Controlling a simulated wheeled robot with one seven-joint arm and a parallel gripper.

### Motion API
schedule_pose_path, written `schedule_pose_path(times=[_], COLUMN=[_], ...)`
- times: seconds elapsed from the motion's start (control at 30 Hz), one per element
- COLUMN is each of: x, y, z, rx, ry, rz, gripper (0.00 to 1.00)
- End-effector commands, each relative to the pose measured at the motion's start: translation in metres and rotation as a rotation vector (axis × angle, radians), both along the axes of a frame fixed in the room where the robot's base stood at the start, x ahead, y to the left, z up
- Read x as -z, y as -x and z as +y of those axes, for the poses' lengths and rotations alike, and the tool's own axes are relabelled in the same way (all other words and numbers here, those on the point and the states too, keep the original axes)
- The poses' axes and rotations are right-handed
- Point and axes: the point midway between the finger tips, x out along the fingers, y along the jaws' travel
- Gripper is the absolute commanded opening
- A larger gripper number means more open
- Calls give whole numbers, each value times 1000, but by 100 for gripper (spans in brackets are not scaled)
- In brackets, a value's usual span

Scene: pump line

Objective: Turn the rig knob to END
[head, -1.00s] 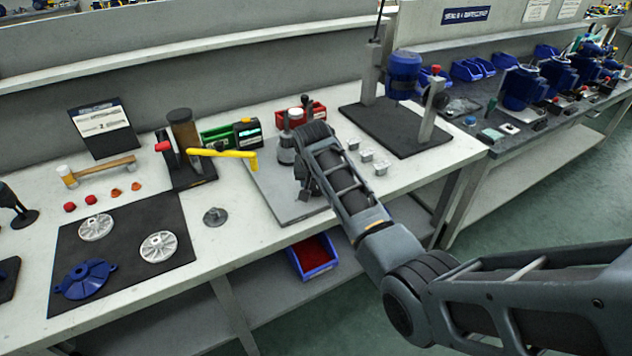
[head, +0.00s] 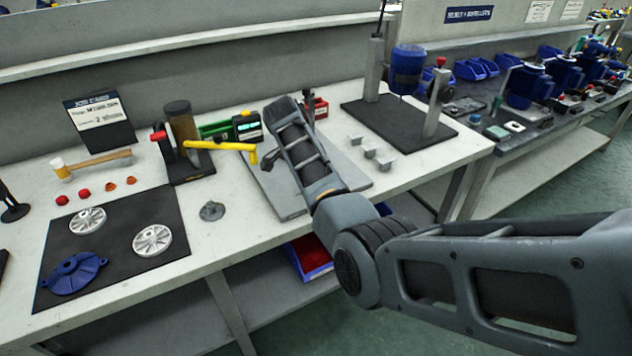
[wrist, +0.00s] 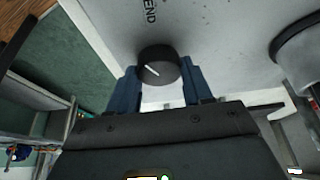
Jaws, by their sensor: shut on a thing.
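In the wrist view, the round black knob (wrist: 159,63) with a short white pointer line stands on a light grey plate (wrist: 215,30). The word END (wrist: 150,11) is printed on the plate beyond the knob. The slanted white line does not appear to point straight at END. My gripper (wrist: 160,82) is shut on the knob, one blue finger on each side. In the head view, the grey rig plate (head: 290,206) shows around my arm, which hides the knob and my fingers.
A black mat (head: 115,240) with wheels and a blue cover lies at left. A grey round part (wrist: 300,50) stands near my gripper in the wrist view.

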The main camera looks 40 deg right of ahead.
Motion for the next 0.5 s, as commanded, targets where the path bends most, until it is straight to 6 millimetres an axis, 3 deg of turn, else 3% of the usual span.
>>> schedule_pose_path(times=[0.5], x=[2], y=[-2], z=[-1], rx=[391], ry=[-1], rz=[-1], gripper=[19])
